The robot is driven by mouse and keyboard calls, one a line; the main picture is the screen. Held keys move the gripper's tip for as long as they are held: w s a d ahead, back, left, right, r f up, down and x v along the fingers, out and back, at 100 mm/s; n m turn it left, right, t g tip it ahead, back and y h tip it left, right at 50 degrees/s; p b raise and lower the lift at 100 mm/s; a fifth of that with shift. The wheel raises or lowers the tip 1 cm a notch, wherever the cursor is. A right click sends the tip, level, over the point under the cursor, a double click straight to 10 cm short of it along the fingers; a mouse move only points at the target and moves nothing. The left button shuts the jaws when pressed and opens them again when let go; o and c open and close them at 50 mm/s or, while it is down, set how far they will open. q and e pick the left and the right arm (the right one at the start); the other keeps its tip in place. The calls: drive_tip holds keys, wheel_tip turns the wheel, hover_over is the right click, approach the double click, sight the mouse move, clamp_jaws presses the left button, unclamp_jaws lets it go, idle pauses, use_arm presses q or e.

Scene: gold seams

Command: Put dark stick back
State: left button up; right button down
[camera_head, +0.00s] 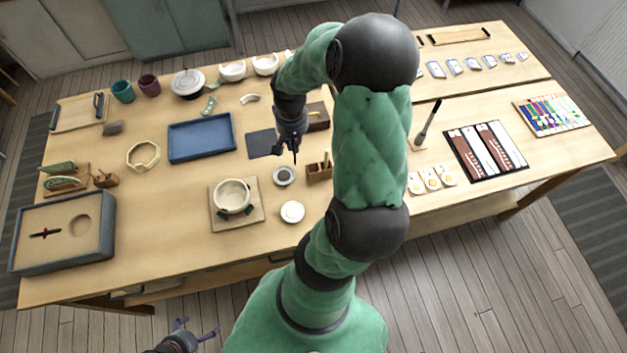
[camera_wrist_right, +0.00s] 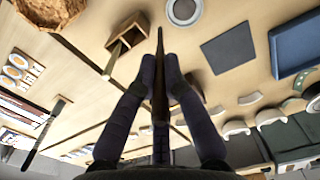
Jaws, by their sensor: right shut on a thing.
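My right gripper (camera_head: 288,144) is above the table's middle. In the right wrist view, the right gripper (camera_wrist_right: 160,72) is shut on a thin dark stick (camera_wrist_right: 160,45), which extends beyond the fingertips. In the head view, the tip of the dark stick (camera_head: 295,158) points down beneath the gripper. A small wooden holder (camera_head: 318,174) with compartments stands just right of and nearer than the tip; it also shows in the right wrist view (camera_wrist_right: 128,42). The stick is apart from it. My left gripper (camera_head: 196,329) is open and empty, off the table's front edge.
A small dark dish (camera_head: 284,176) and a white dish (camera_head: 292,212) lie close to the holder. A cream pot (camera_head: 233,197) stands on a board to the left. A dark square mat (camera_head: 262,144) and blue tray (camera_head: 202,138) lie behind. My right arm hides the table's centre-right.

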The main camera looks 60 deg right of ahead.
drive_tip(key=s+d+m+b, duration=0.1)
drive_tip(key=s+d+m, duration=0.1)
drive_tip(key=s+d, duration=0.15)
wheel_tip(320, 180, down, 10)
drive_tip(key=s+b, duration=0.1)
drive_tip(key=b, duration=0.1)
drive_tip(key=shift+f, duration=0.25)
drive_tip(key=shift+f, duration=0.15)
drive_tip(key=c, duration=1.3)
unclamp_jaws()
drive_tip(key=shift+c, duration=0.2)
